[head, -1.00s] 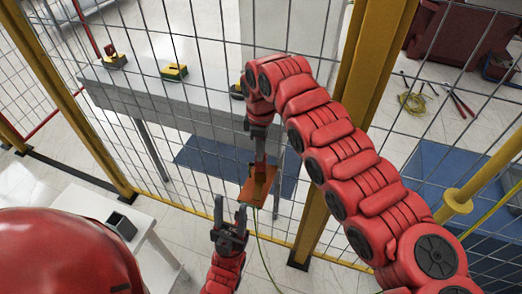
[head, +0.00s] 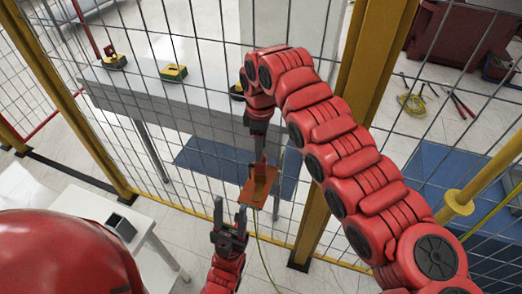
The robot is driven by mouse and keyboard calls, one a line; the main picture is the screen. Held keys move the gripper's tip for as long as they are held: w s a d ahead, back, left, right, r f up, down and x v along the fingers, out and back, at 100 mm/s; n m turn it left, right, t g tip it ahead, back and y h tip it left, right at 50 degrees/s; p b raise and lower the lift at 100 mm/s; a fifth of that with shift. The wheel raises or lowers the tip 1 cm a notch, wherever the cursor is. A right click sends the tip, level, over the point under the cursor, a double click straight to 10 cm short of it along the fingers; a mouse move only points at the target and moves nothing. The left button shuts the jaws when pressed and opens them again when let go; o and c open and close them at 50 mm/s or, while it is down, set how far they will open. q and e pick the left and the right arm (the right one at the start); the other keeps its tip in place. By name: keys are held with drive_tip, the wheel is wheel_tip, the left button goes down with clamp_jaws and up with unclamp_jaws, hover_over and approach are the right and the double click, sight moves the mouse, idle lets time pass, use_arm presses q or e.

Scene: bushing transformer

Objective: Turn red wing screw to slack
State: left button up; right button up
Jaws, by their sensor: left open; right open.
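A copper-orange plate (head: 258,188) hangs at the mesh fence with a green cable running down from it. My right gripper (head: 261,168) points down at the plate's upper part. Its fingers overlap a small dark fitting there, and their gap is hard to see. My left gripper (head: 230,208) is open and empty, fingers pointing up, just below and left of the plate. I cannot make out the red wing screw; it may be hidden by the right gripper or too small.
A yellow-framed mesh fence (head: 200,70) stands behind the plate, with a grey table (head: 150,85) beyond it. A yellow post (head: 352,110) stands behind my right arm.

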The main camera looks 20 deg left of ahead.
wheel_tip(320, 180, up, 16)
drive_tip(key=p, duration=0.5)
drive_tip(key=shift+f, duration=0.2)
drive_tip(key=shift+s+f, duration=0.1)
drive_tip(key=shift+f, duration=0.05)
